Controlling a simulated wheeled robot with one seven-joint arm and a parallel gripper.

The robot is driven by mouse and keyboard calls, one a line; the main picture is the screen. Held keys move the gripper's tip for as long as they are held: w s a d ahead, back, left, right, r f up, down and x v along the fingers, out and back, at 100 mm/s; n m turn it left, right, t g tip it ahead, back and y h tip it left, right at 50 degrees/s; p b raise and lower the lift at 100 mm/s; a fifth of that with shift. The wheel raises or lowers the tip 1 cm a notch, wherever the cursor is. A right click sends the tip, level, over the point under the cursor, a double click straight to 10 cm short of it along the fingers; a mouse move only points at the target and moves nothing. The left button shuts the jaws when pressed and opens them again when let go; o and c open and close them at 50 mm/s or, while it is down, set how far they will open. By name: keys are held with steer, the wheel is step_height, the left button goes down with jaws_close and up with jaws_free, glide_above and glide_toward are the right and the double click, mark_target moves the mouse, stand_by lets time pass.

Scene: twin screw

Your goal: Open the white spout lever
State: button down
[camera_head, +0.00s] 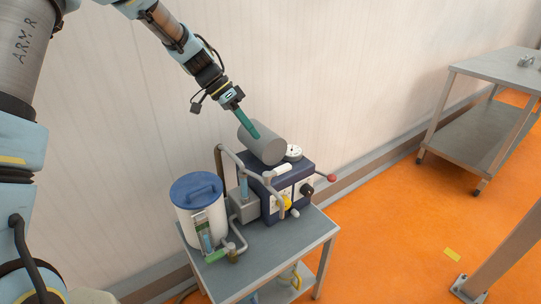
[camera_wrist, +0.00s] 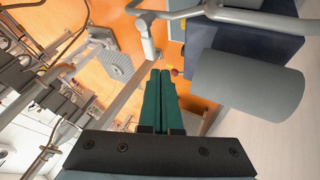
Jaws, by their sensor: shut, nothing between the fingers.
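A white cylindrical piece (camera_head: 283,169), which looks like the spout lever, sits at the pipework on top of the dark blue machine (camera_head: 270,208). In the wrist view a white piece (camera_wrist: 147,40) hangs from the grey pipe, just beyond and left of my fingertips; I cannot tell for certain that it is the same part. A smaller white stub (camera_head: 295,212) is at the machine's front. My gripper (camera_head: 256,135) is shut and empty, its teal fingers pointing down over the grey cylinder (camera_head: 262,146). The closed fingertips also show in the wrist view (camera_wrist: 160,73), apart from the white piece.
A white bucket with a blue lid (camera_head: 196,188) stands left of the machine on a grey table (camera_head: 262,270). A grey bent pipe (camera_head: 232,155) rises beside the machine. A red-knobbed lever (camera_head: 331,178) sticks out right. Another metal table (camera_head: 485,70) stands farther right.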

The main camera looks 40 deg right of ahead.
mark_target(286, 167)
steer(key=p+x, duration=0.3)
steer(key=x, duration=0.7)
steer(key=shift+s+d+f+m+g+y+b, duration=0.1)
steer(key=shift+s+d+m+g+y+b, duration=0.25)
steer(key=shift+m+b, duration=0.3)
steer(key=s+m+y+b, duration=0.1)
steer(key=m, duration=0.1)
steer(key=s+m+y+b, duration=0.1)
steer(key=m+y+b, duration=0.1)
steer(key=m, duration=0.1)
steer(key=s+m+y+b, duration=0.1)
steer(key=m, duration=0.1)
steer(key=shift+s+d+g+y+b, duration=0.25)
steer(key=shift+s+g+b, duration=0.05)
steer(key=shift+g, duration=0.05)
steer(key=shift+s+a+m+t+y+b, duration=0.1)
steer(key=shift+s+a+m+t+y, duration=0.6)
steer(key=shift+m, duration=0.95)
steer(key=shift+s+a+m+t+y+b, duration=0.15)
steer(key=shift+s+m+t+y, duration=0.4)
steer(key=shift+m+y, duration=0.8)
steer(key=shift+s+a+m+t+y+b, duration=0.1)
steer(key=shift+s+a+m+t+y, duration=0.55)
steer(key=shift+m, duration=1.3)
steer(key=shift+s+d, duration=0.1)
steer(key=shift+d, duration=0.05)
